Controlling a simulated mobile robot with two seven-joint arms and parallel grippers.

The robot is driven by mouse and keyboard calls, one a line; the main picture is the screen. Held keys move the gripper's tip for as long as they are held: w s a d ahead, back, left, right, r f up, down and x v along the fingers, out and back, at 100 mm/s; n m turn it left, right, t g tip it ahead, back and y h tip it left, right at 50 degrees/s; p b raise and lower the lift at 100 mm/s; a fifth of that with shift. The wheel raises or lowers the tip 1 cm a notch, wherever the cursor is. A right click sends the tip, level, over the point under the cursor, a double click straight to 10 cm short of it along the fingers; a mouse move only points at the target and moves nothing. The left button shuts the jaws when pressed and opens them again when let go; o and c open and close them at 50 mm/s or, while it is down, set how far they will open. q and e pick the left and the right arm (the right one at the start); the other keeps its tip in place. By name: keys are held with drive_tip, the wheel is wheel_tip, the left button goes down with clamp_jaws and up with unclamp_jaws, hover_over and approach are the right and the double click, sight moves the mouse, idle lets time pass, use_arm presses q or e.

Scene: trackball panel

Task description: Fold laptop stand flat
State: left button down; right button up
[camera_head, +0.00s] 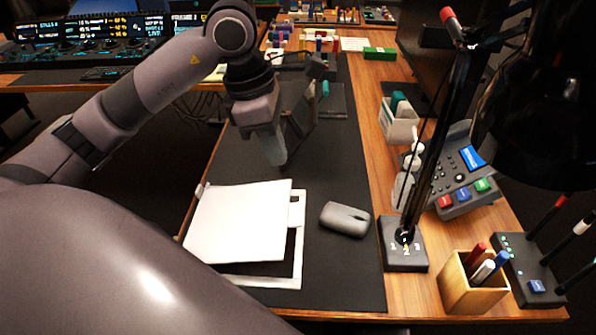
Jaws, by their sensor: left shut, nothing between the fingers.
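The white laptop stand (238,222) lies on the dark desk mat near the front. Its flat white plate is over a white base frame (297,262), with a dark gap showing between them along the right and front edges. The plate looks low but somewhat raised or tilted; I cannot tell the exact angle. My left gripper (277,160) is shut and empty, pointing down beyond the stand's far edge, apart from the plate. My right gripper is not in view.
A grey mouse (345,219) sits right of the stand. Further right are a black lamp base (404,246), a wooden pen holder (470,287) and a button panel (452,178). The mat (345,280) is clear in front of the mouse. Monitors stand at the back left.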

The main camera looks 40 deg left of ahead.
sight(299, 214)
use_arm(q)
drive_tip(key=x, duration=1.3)
drive_tip(key=shift+d+f, duration=0.1)
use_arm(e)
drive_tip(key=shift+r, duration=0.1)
use_arm(q)
drive_tip(key=shift+f, duration=0.1)
